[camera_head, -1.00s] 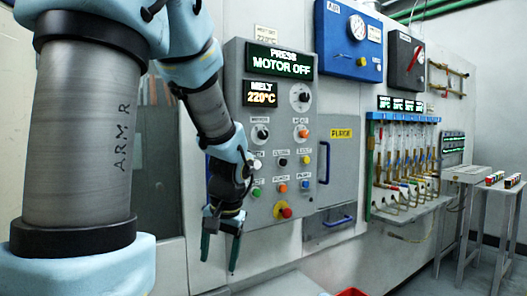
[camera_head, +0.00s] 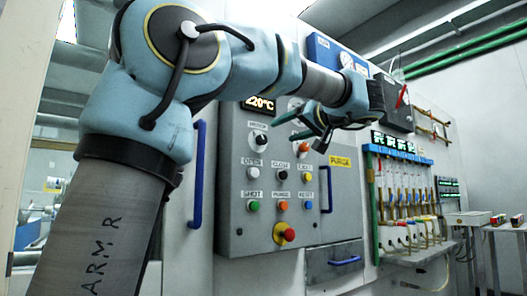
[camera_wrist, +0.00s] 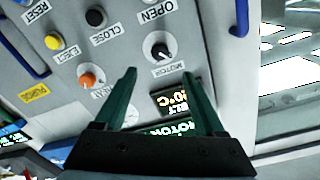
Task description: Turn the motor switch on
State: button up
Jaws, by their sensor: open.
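The motor switch (camera_head: 260,138) is a round black knob with a white pointer mark, on the grey control panel (camera_head: 236,215) under a MOTOR label. In the wrist view the motor switch (camera_wrist: 160,52) appears inverted, just beyond and between my fingertips, with its pointer slanting to the lower right. My gripper (camera_head: 283,128) is open, its green fingers pointing left near the panel's upper part. In the wrist view my gripper (camera_wrist: 159,74) holds nothing, and the knob looks apart from both fingers. My arm hides the press display's motor reading in the head view; the wrist view shows only part of it.
Several coloured buttons sit below the knob, with a red-and-yellow emergency button (camera_head: 284,233) lowest. An orange knob (camera_wrist: 91,78) lies beside the motor switch. Blue handles (camera_head: 198,175) flank the panel. A flow-tube rack (camera_head: 403,200) stands to the right.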

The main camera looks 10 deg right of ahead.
aim_at(264, 139)
jog(key=p+x, duration=0.1)
jog(key=x, duration=0.9)
jog(key=shift+w, duration=0.25)
grip_shut()
